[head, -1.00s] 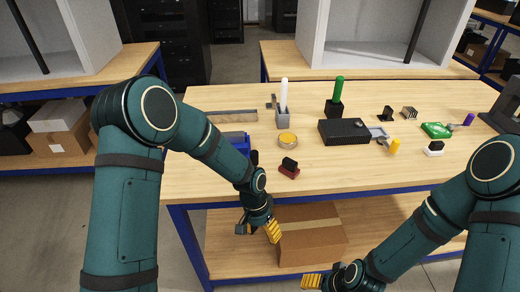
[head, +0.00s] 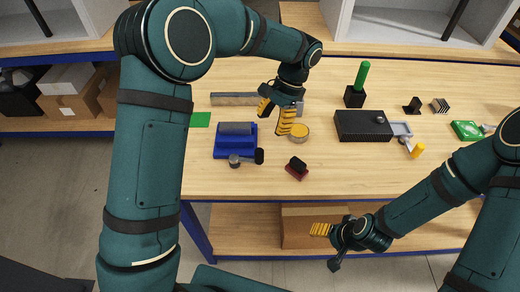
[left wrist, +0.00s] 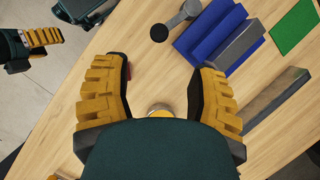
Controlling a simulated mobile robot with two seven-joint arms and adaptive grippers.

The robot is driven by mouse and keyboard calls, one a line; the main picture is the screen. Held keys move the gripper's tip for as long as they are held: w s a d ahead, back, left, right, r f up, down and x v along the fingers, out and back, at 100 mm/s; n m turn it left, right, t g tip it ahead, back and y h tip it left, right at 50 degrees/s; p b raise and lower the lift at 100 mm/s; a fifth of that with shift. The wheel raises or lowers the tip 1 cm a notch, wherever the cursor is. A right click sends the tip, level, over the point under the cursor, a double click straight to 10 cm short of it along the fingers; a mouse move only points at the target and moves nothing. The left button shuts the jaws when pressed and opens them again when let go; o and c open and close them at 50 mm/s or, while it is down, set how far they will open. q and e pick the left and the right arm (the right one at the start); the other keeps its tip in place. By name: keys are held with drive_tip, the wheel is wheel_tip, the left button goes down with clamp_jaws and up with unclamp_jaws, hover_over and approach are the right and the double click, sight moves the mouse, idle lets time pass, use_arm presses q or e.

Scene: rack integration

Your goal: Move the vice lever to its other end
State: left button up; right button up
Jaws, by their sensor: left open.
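The blue vice (head: 235,148) with a grey jaw block sits at the left front of the table. Its grey lever (head: 244,159) lies along the vice's front side, with a black knob (head: 259,156) at its right end. The vice (left wrist: 212,38) and the lever's black knob (left wrist: 158,33) also show in the left wrist view. My left gripper (head: 276,114) is open and empty above the table, behind and right of the vice, apart from the lever. Its fingers (left wrist: 160,75) are spread in the left wrist view. My right gripper (head: 322,230) hangs in front of the table; its opening is unclear.
A round yellow-topped tin (head: 298,131) lies near my left gripper. A red-and-black stamp-like block (head: 297,169) lies right of the lever. A green mat (head: 200,119) and a long grey bar (head: 235,99) lie behind the vice. A black box (head: 363,125) stands farther right.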

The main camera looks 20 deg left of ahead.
sight(256, 163)
use_arm(q)
drive_tip(key=b+x, duration=0.1)
drive_tip(key=x, duration=1.2)
drive_tip(key=shift+s+f, duration=0.1)
clamp_jaws()
